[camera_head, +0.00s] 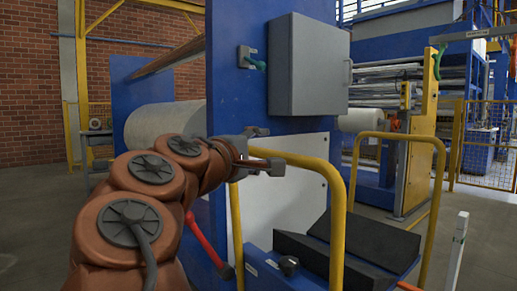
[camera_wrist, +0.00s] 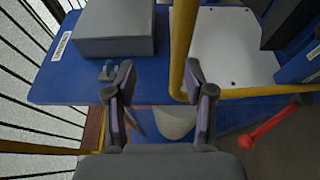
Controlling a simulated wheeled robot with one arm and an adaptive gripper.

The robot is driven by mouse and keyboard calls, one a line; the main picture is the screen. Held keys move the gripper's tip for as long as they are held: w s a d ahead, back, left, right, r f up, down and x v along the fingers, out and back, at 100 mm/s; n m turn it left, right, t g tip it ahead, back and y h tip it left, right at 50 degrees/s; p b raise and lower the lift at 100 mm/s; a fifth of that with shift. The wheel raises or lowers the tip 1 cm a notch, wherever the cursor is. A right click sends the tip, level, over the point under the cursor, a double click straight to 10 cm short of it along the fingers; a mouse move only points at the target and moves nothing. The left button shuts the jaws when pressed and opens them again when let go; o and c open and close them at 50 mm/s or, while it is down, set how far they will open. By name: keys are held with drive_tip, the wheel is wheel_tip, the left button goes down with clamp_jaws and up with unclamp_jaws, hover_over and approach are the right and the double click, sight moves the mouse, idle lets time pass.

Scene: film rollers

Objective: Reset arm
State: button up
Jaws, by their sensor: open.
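My gripper (camera_head: 268,150) is at the end of my reddish-brown arm, near the middle of the head view. It stands in front of the blue machine panel (camera_head: 232,75), below and left of the grey box (camera_head: 310,65). In the wrist view my gripper (camera_wrist: 160,80) has its two dark fingers spread apart with nothing held between them. The blue panel (camera_wrist: 65,88) and a yellow rail (camera_wrist: 183,35) lie beyond the fingers. A green-handled switch (camera_wrist: 108,70) shows near the left finger; it also shows beside the grey box in the head view (camera_head: 251,59).
A yellow guard rail (camera_head: 337,230) stands close to my gripper, around a dark sloped pedal block (camera_head: 365,240). A red lever (camera_head: 208,245) is below my arm; it also shows in the wrist view (camera_wrist: 275,125). A white roller (camera_head: 165,125) is behind my arm.

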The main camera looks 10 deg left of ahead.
drive_tip(key=s+d+r+m+g+h+p, duration=0.1)
drive_tip(key=d+r+m+g+p, duration=0.15)
drive_tip(key=d+r+p, duration=0.4)
drive_tip(key=s+d+r+m+g+p, duration=0.15)
drive_tip(key=d+m+p, duration=0.25)
drive_tip(key=d, duration=0.6)
drive_tip(key=s+d+m+g+y+p, duration=0.1)
drive_tip(key=s+d+m+g+p, duration=0.4)
drive_tip(key=d+p, duration=0.75)
drive_tip(key=s+d+f+m+g+y+p, duration=0.1)
drive_tip(key=s+f+g+y+p, duration=0.1)
drive_tip(key=s+p, duration=0.35)
drive_tip(key=s+d+f+m+g+y+p, duration=0.1)
drive_tip(key=s+d+f+g+y+p, duration=0.15)
drive_tip(key=s+p, duration=0.3)
drive_tip(key=s+a+f+g+y+p, duration=0.1)
drive_tip(key=s+a+g+p, duration=0.4)
drive_tip(key=s+p, duration=0.7)
drive_tip(key=s+a+y, duration=0.1)
drive_tip(key=s, duration=0.2)
drive_tip(key=shift+s+a+y+p, duration=0.3)
drive_tip(key=shift+a+y, duration=0.05)
